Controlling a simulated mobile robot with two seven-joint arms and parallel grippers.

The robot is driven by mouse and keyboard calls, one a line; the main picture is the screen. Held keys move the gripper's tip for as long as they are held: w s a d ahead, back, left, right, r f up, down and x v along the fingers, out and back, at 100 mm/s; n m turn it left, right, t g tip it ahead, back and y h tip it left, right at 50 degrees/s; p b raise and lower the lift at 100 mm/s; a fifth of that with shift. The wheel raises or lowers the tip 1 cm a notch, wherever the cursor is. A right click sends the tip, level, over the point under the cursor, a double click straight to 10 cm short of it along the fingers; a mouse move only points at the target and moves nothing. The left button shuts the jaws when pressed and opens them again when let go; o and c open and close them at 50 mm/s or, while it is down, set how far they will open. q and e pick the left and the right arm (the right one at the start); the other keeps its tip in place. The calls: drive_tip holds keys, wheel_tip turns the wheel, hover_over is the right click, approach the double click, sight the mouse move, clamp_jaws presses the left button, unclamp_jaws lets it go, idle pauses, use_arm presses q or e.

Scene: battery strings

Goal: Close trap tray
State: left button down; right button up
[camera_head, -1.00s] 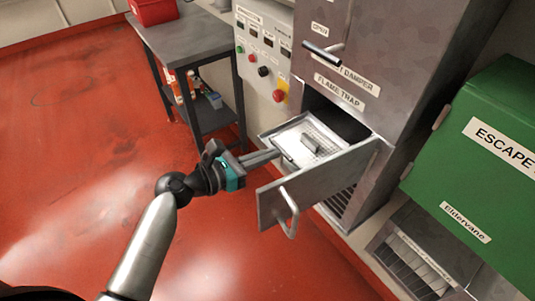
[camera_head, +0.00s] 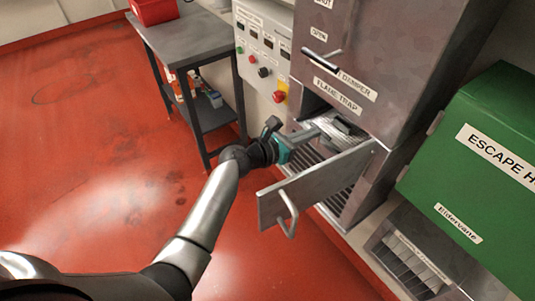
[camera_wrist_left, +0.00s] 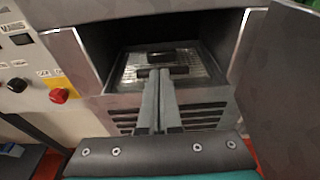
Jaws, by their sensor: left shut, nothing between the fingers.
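The trap tray (camera_head: 352,138) is a light perforated metal tray with a dark block on it. It sits mostly inside the opening below the FLAME TRAP label. In the left wrist view the tray (camera_wrist_left: 205,66) lies inside the dark opening, with a dark bar at its front. My left gripper (camera_head: 318,130) is shut and empty. Its fingertips (camera_wrist_left: 158,74) are at the tray's front edge, at or very near the dark bar; I cannot tell whether they touch. The gripper hides part of the tray's front. My right gripper is not in view.
The grey flame trap door (camera_head: 318,184) stands open with a bar handle (camera_head: 288,213), right of my left gripper; it also shows in the wrist view (camera_wrist_left: 285,85). A control panel (camera_head: 263,55) is left of the opening. A green box (camera_head: 480,170) is at right.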

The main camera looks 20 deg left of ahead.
use_arm(q)
drive_tip(key=x, duration=0.4)
drive_tip(key=shift+w+d+r, duration=0.15)
drive_tip(key=shift+r, duration=0.35)
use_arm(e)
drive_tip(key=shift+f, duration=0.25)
use_arm(q)
drive_tip(key=shift+d+r, duration=0.1)
drive_tip(key=shift+r, duration=0.05)
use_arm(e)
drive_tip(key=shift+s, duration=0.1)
